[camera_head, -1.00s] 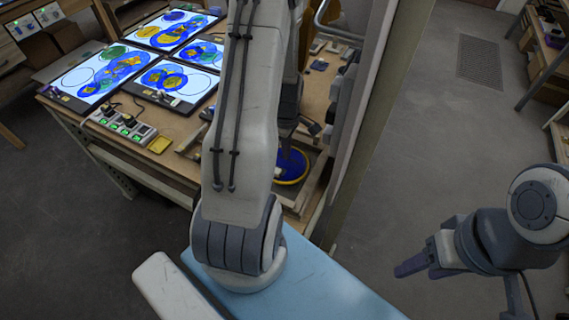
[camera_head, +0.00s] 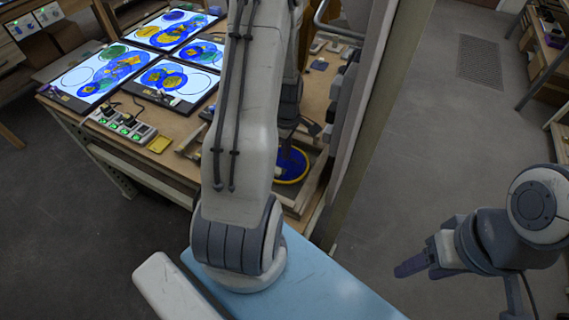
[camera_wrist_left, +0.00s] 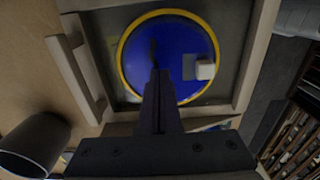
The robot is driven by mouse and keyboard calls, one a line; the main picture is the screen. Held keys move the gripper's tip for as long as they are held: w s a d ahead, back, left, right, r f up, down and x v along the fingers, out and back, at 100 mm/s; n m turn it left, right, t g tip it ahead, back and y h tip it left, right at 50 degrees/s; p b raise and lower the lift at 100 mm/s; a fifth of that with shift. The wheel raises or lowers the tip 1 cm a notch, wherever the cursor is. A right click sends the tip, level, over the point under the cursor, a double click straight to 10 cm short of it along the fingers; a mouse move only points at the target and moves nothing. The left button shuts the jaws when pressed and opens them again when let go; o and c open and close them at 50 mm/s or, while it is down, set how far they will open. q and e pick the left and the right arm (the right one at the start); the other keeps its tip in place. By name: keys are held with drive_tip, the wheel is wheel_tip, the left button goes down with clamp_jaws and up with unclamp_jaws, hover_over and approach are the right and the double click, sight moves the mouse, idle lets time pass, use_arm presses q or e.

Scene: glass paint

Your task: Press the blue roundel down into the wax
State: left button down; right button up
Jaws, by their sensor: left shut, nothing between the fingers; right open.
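The blue roundel (camera_head: 293,165), a blue disc with a yellow rim, lies flat inside a wooden-framed tray. It fills much of the left wrist view (camera_wrist_left: 190,38), with a small pale block (camera_wrist_left: 205,69) on its right part. A dark grey bed (camera_wrist_left: 232,30) shows around it inside the frame; I cannot tell how deep the roundel sits. My left gripper (camera_head: 287,154) is shut and empty over the roundel. Its fingers (camera_wrist_left: 160,76) cover part of the disc, and contact is unclear. My right gripper (camera_head: 416,267) is open and empty, away from the bench over the floor.
The tray's wooden frame (camera_wrist_left: 263,45) surrounds the roundel closely. Lit panels with coloured glass (camera_head: 107,74) and a power strip (camera_head: 120,124) lie on the bench to the left. A dark cup-like object (camera_wrist_left: 35,145) stands beside the tray. An upright panel (camera_head: 375,90) borders the bench's right side.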

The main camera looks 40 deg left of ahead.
use_arm(q)
drive_tip(key=shift+f+b, duration=0.4)
drive_tip(key=shift+f, duration=0.25)
drive_tip(key=shift+r, duration=0.15)
idle(0.6)
wheel_tip(320, 180, up, 7)
drive_tip(key=p, duration=0.6)
idle(0.4)
idle(0.5)
